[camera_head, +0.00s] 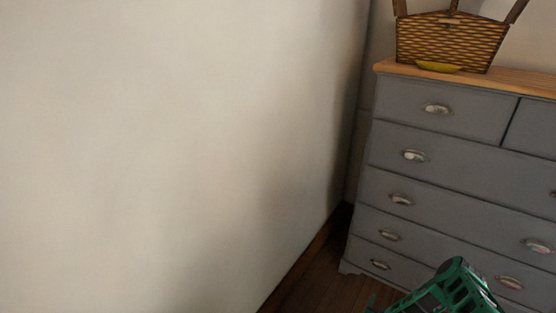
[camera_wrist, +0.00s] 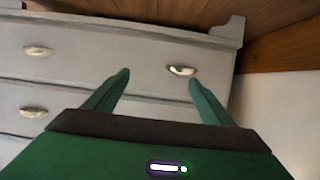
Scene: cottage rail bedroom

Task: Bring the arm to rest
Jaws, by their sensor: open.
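My gripper (camera_wrist: 160,82) shows in the wrist view with its two green fingers spread apart and nothing between them. It faces the front of a grey chest of drawers (camera_wrist: 95,40), which appears upside down there. Whether the fingertips touch the drawer front cannot be told. In the head view, a green part of my arm (camera_head: 455,290) shows at the bottom edge, in front of the lower drawers of the same chest (camera_head: 445,130). The fingers cannot be made out in that view.
A wicker basket (camera_head: 450,42) stands on the chest's wooden top, with a yellow object (camera_head: 438,67) at its front. A plain wall (camera_head: 170,150) fills the left. A strip of dark wooden floor (camera_head: 318,275) lies between wall and chest.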

